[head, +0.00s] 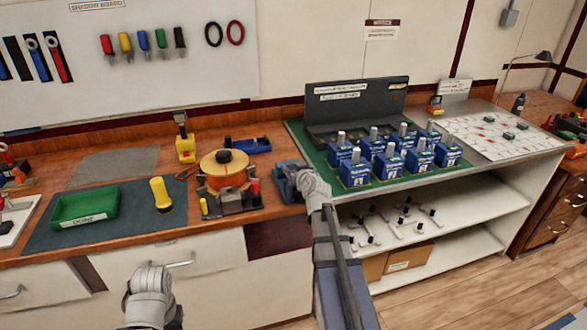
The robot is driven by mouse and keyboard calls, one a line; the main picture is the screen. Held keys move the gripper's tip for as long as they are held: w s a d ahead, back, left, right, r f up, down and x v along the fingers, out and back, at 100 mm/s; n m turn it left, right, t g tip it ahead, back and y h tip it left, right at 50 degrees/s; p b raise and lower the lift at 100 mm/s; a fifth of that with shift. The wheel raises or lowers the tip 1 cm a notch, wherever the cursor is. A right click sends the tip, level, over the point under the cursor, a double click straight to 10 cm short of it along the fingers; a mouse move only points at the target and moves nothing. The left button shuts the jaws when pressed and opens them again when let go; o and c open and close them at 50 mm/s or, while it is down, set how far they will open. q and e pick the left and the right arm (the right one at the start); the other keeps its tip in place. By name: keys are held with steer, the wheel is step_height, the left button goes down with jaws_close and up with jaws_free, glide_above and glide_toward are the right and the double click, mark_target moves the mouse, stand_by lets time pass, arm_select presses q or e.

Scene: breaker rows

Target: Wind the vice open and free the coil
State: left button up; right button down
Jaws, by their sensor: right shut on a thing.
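The orange coil (226,172) with a pale round top stands upright on the bench. It sits among the dark metal parts of what looks like the vice (234,203), near the bench's front edge. A red post and a yellow post stand beside it. My right gripper (281,181) is just right of the vice, shut on what appears to be its handle. The handle and the fingertips are mostly hidden by the hand and wrist.
A green tray (85,208) and an upright yellow cylinder (161,195) are on the dark mat at left. Blue breakers (388,166) fill the green board at right.

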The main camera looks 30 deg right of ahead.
steer(key=shift+w, duration=0.1)
stand_by(0.4)
steer(key=shift+c, duration=0.6)
jaws_free()
steer(key=p+v, duration=0.2)
steer(key=v, duration=0.5)
steer(key=shift+s, duration=0.4)
steer(key=shift+s+a, duration=0.1)
